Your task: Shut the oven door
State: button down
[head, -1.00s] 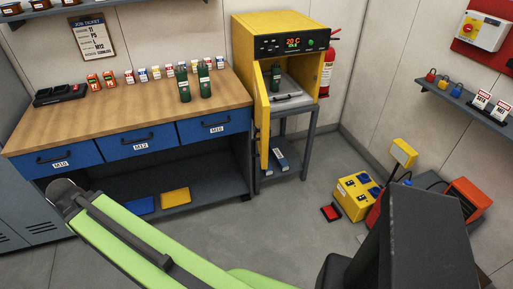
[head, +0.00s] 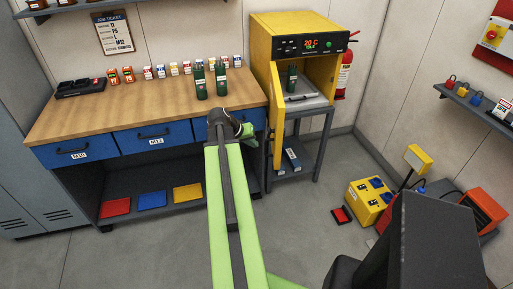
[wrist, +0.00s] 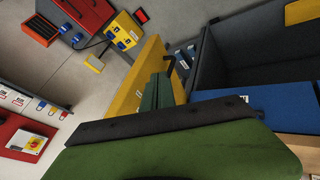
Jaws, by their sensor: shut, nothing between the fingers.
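The yellow oven (head: 262,45) stands on a grey stand right of the workbench, with a lit display on its black front panel. Its yellow door (head: 277,118) is open, swung out at the left side and seen nearly edge-on. Inside are a grey tray (head: 306,97) and a dark green item (head: 292,78). My gripper (head: 249,145) is left of the door, mostly hidden by my arm in the head view. In the wrist view my gripper (wrist: 157,85) is shut and empty, in front of the yellow door (wrist: 133,88). I cannot tell whether they touch.
The wooden workbench (head: 110,115) with blue drawers is left of the oven, carrying two green radios (head: 210,82) and several small boxes. A fire extinguisher (head: 343,75) hangs behind the oven. A yellow power box (head: 369,200) stands on the floor at right. Floor before the oven is clear.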

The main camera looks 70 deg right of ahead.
jog(key=s+d+f+b, duration=0.4)
jog(key=s+d+f, duration=0.1)
jog(key=shift+s+d+f, duration=0.25)
jog(key=shift+f, duration=0.05)
